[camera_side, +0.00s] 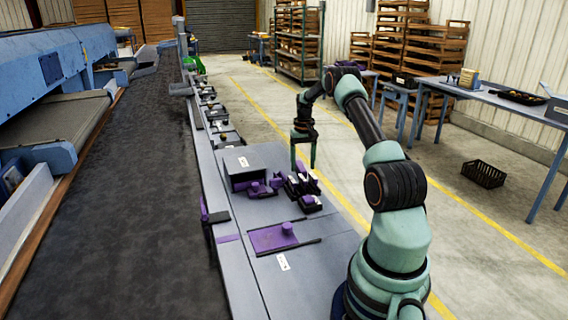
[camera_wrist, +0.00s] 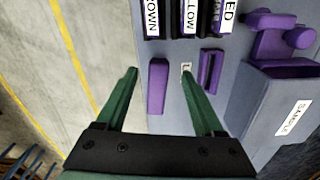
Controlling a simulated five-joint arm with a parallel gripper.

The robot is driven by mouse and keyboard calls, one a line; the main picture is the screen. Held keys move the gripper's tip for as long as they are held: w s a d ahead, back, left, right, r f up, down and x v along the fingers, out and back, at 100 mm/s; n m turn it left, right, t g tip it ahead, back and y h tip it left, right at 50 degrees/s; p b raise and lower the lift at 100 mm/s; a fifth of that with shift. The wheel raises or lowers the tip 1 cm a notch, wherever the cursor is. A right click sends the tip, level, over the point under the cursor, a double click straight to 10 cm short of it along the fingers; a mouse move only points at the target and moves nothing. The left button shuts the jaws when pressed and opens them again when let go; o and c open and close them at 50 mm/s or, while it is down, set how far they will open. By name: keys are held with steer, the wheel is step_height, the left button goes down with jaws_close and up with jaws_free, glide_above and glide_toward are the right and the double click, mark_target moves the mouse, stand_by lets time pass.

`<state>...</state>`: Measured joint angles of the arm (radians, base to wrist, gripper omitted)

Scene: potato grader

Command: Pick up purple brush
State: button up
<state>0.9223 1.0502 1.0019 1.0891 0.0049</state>
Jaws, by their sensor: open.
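In the wrist view a plain purple block (camera_wrist: 157,87), perhaps the purple brush, shows between my two green fingers. A slotted purple piece (camera_wrist: 210,70) is just right of it, by the right fingertip. I cannot tell for sure which purple piece is the brush. My gripper (camera_wrist: 160,74) is open and nothing is held. In the side view my gripper (camera_side: 303,164) points down over the far right edge of the grey bench, above and behind the cluster of purple and black items, where single pieces are hard to tell apart.
Black labelled holders (camera_wrist: 190,22) stand at the top of the wrist view. A knobbed purple piece (camera_wrist: 272,36) and a grey box marked SAMPLE (camera_wrist: 262,100) are at right. A purple mat (camera_side: 272,238) lies on the near bench (camera_side: 310,275). A dark conveyor belt (camera_side: 120,180) runs along the left.

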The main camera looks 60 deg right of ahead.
mark_target(303, 169)
steer(key=shift+d+f, duration=0.1)
steer(key=shift+f, duration=1.75)
jaws_close()
steer(key=shift+r, duration=0.15)
